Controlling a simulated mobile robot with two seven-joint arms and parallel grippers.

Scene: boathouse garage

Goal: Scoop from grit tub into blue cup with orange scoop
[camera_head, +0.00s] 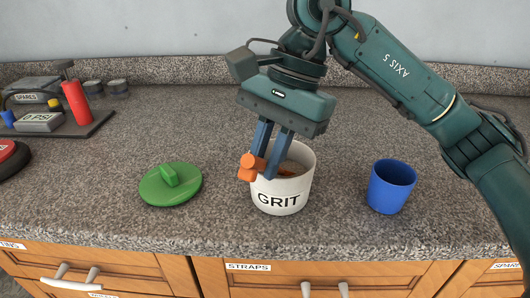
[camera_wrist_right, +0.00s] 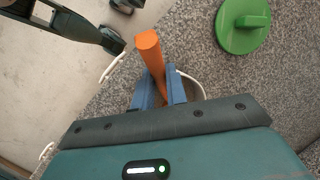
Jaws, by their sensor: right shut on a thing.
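The white grit tub (camera_head: 283,203), labelled GRIT, stands open and upright on the counter. My right gripper (camera_head: 267,167) reaches down over its left rim, with its blue fingers shut on the orange scoop (camera_head: 247,171). The scoop's thick handle end sticks out at the tub's left side; its bowl is hidden. Something brownish-orange shows inside the tub, grit or scoop, I cannot tell which. In the right wrist view the scoop's handle (camera_wrist_right: 151,58) rises from between the fingers (camera_wrist_right: 160,90). The blue cup (camera_head: 390,187) stands upright, apart, right of the tub. My left gripper is not in view.
A green lid (camera_head: 170,186) with a knob lies flat on the counter left of the tub. A dark tray (camera_head: 65,127) holding a red bottle (camera_head: 76,102) and other items stands at the far left. The counter between tub and cup is clear. Wooden drawers (camera_head: 240,280) lie below the front edge.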

